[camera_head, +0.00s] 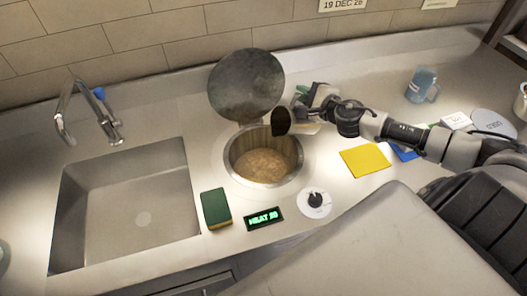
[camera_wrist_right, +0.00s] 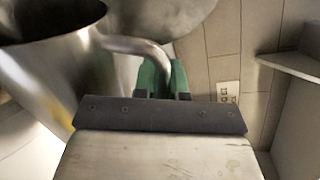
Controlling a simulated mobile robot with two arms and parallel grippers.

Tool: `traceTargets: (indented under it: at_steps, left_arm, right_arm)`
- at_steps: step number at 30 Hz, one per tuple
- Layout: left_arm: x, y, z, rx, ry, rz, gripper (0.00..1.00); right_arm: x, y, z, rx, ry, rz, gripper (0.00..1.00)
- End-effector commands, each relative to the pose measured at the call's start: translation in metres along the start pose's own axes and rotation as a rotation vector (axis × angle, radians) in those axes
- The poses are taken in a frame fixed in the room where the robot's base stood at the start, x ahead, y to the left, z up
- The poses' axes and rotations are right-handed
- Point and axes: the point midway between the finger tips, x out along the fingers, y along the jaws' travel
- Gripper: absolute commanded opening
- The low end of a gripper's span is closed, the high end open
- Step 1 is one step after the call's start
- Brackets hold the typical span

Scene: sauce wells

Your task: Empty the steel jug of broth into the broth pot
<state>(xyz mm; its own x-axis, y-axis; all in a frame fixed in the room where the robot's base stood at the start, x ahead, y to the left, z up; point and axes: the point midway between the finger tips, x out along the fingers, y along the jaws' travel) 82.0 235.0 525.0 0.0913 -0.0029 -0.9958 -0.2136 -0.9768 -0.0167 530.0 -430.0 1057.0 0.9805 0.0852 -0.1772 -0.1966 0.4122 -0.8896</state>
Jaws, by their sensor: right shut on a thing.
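The steel jug (camera_head: 306,128) is held on its side over the right rim of the broth pot, its dark mouth (camera_head: 281,122) facing left. I see no stream from it. The broth pot (camera_head: 296,152) is a round well sunk in the counter with brownish broth (camera_head: 263,165) inside; its round lid (camera_head: 245,85) stands open behind it. My right gripper (camera_head: 305,94) has green fingers and is shut on the jug's handle. The right wrist view shows the jug (camera_wrist_right: 62,75), its curved handle (camera_wrist_right: 140,46) and the green fingers (camera_wrist_right: 163,78) around it. My left gripper is out of view.
A sink (camera_head: 135,205) with a tap (camera_head: 95,110) is on the left. A green sponge (camera_head: 215,208), a lit heat display (camera_head: 263,218) and a knob (camera_head: 315,199) sit before the pot. A yellow cloth (camera_head: 365,160) and a blue clear jug (camera_head: 421,85) are to the right.

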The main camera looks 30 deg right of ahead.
Motion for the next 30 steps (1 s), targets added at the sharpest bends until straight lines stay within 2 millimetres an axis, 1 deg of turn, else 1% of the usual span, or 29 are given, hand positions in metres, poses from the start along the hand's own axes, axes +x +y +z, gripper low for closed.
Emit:
traceTargets:
  at_steps: [1,18,30]
  left_arm:
    - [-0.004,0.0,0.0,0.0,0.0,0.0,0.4]
    - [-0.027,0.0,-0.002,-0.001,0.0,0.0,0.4]
    - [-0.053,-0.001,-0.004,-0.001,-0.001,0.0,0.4]
  right_arm:
    - [0.0,-0.004,0.003,-0.01,0.001,-0.004,0.0]
    - [0.001,0.001,0.013,-0.126,0.025,-0.003,0.0]
    - [0.003,0.009,0.031,-0.212,0.041,-0.003,0.0]
